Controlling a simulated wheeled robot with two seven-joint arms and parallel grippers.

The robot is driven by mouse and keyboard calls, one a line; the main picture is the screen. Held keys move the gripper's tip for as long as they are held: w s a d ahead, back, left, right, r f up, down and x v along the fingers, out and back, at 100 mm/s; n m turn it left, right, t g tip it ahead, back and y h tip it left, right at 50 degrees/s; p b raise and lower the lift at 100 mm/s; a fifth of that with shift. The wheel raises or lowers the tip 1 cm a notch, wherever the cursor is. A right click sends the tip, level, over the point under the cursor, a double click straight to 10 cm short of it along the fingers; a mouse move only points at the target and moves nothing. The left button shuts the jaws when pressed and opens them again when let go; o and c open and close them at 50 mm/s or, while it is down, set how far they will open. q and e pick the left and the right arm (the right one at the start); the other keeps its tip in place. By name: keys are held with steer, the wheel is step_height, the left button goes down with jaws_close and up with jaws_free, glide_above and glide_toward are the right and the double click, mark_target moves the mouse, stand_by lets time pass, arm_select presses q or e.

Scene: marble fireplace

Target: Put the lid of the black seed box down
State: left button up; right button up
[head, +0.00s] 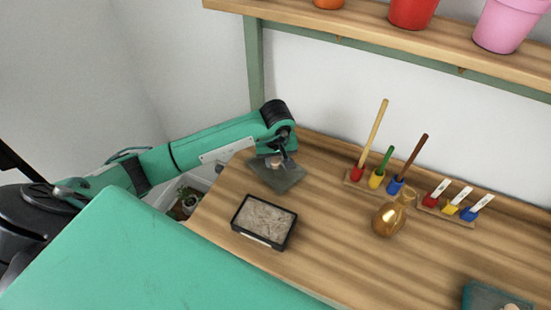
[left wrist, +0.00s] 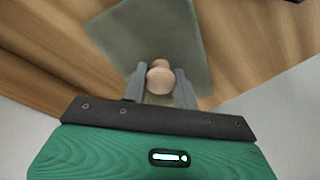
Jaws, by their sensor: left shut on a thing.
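The black seed box (head: 264,222) stands uncovered on the wooden bench, with pale grainy stuff inside. Its lid, a grey see-through plate (head: 287,180), is behind the box and a little to its right, near the back left of the bench. A round wooden knob (left wrist: 160,78) sits on the lid (left wrist: 165,35). My left gripper (head: 278,162) is shut on this knob, with a finger on each side in the left wrist view (left wrist: 160,88). I cannot tell whether the lid touches the bench. My right gripper is not in view.
A rack of coloured-base tools (head: 376,181) and a rack of labelled pieces (head: 450,208) stand along the back. A brass watering can (head: 388,219) stands before them. A teal box (head: 482,298) is at lower right. A shelf with pots (head: 400,30) hangs above.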

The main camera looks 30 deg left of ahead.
mark_target(276, 159)
arm_select(q)
steer(key=shift+f, duration=0.2)
steer(key=o, duration=1)
steer(key=shift+r, duration=0.3)
steer(key=r, duration=0.2)
steer(key=r+b, duration=0.1)
steer(key=r, duration=0.1)
steer(key=shift+s+d+r, duration=0.1)
steer(key=shift+s+d, duration=0.05)
steer(key=shift+d, duration=0.05)
steer(key=r, duration=0.5)
steer(key=s+r+b, duration=0.1)
steer(key=r, duration=0.1)
steer(key=shift+d+r, duration=0.25)
steer(key=shift+r, duration=0.05)
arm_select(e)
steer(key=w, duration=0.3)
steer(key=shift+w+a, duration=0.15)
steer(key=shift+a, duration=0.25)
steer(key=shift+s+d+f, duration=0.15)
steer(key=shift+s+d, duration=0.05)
